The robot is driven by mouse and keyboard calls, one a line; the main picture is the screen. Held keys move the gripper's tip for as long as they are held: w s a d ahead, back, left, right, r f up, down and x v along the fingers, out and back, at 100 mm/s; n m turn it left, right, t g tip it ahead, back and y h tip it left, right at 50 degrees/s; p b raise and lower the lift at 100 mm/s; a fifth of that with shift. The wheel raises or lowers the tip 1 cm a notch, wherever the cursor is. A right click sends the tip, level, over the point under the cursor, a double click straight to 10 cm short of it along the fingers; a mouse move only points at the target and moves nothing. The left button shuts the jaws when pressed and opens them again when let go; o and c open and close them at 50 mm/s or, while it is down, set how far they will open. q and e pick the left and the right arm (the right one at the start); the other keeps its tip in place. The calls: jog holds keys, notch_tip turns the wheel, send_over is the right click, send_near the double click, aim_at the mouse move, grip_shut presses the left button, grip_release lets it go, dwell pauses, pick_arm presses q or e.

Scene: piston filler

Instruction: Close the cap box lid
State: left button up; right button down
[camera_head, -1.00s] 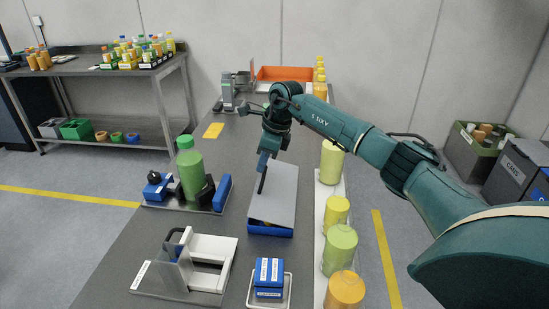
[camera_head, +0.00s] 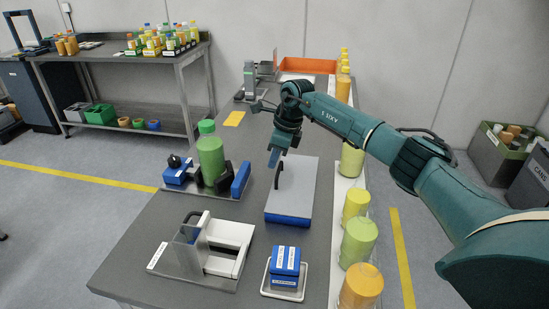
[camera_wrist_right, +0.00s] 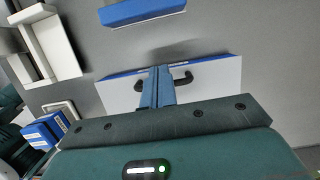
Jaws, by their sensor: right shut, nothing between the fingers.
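The cap box (camera_head: 288,219) is a low blue box on the grey table, with a flat grey lid (camera_head: 303,180) and a black upright handle (camera_head: 279,176). The lid lies flat over the box, and no gap shows at its front edge. My right gripper (camera_head: 275,158) is shut and empty, just above the lid beside the top of the handle. In the right wrist view, the shut fingers (camera_wrist_right: 158,88) hide part of the lid (camera_wrist_right: 115,97) and the middle of the handle (camera_wrist_right: 184,80). Whether they touch the handle I cannot tell. My left gripper is out of view.
A green bottle (camera_head: 211,157) stands in a blue-and-black holder to the left. A white fixture (camera_head: 231,233) and a blue carton (camera_head: 286,258) on a small tray are nearer. Several yellow, green and orange containers (camera_head: 357,243) line the right edge. Table beyond the box is mostly clear.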

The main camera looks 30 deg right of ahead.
pick_arm(q)
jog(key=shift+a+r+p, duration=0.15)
jog(key=shift+p, duration=0.5)
pick_arm(e)
jog(key=w+a+r, duration=0.1)
jog(key=r, duration=0.5)
jog(key=w+a+r, duration=0.2)
jog(key=r, duration=0.4)
jog(key=shift+w+a, duration=0.15)
jog(key=shift+a, duration=0.15)
jog(key=shift+r, duration=0.1)
